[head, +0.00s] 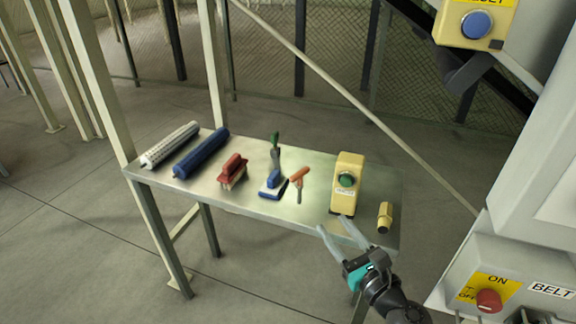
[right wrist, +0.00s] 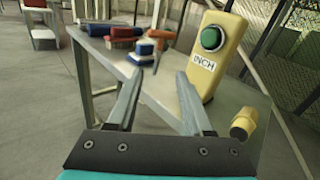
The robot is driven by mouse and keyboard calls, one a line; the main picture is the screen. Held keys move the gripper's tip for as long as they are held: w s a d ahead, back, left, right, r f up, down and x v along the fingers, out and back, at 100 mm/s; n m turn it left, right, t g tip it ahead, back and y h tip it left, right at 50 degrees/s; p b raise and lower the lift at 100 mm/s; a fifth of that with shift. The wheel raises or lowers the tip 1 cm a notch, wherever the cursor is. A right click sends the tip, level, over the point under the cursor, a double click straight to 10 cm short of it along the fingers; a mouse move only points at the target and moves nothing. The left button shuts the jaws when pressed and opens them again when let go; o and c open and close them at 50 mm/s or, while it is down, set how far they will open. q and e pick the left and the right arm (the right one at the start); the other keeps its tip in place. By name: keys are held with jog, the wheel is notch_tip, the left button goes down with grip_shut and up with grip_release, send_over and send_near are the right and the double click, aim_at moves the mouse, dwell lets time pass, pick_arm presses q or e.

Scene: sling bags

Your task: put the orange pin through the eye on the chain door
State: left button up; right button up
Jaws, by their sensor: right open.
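The orange pin (head: 299,175) lies on the metal table, with its orange head toward the back and a thin grey shaft toward the front. In the right wrist view an orange piece (right wrist: 161,34), likely its head, shows behind a blue-and-white brush. My right gripper (head: 333,224) is open and empty at the table's front edge, to the right of the pin and nearer to me. Its two fingers (right wrist: 159,76) point over the tabletop with nothing between them. My left gripper is not in view. I cannot make out the chain door or its eye.
The metal table (head: 258,206) also holds a yellow INCH button box (head: 347,183), a small yellow part (head: 385,217), a blue-and-white brush (head: 272,184), a red brush (head: 232,170), a green-handled tool (head: 275,147) and two rollers (head: 201,153). A machine panel (head: 490,285) stands right.

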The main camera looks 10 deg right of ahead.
jog(key=m, duration=0.1)
send_near(301, 182)
jog(key=shift+w+a+f, duration=0.1)
jog(key=shift+w+a, duration=0.05)
jog(key=shift+w, duration=0.45)
jog(key=shift+w+a+f, duration=0.1)
jog(key=shift+w, duration=0.45)
jog(key=shift+w+a, duration=0.1)
jog(key=shift+w, duration=0.5)
jog(key=w, duration=0.4)
jog(key=shift+a+b, duration=0.35)
jog(key=shift+a, duration=0.05)
jog(key=shift+w, duration=0.25)
jog(key=shift+w+a, duration=0.1)
jog(key=c, duration=0.6)
jog(key=shift+c, duration=0.9)
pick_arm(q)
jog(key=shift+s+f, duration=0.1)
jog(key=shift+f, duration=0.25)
pick_arm(e)
grip_shut()
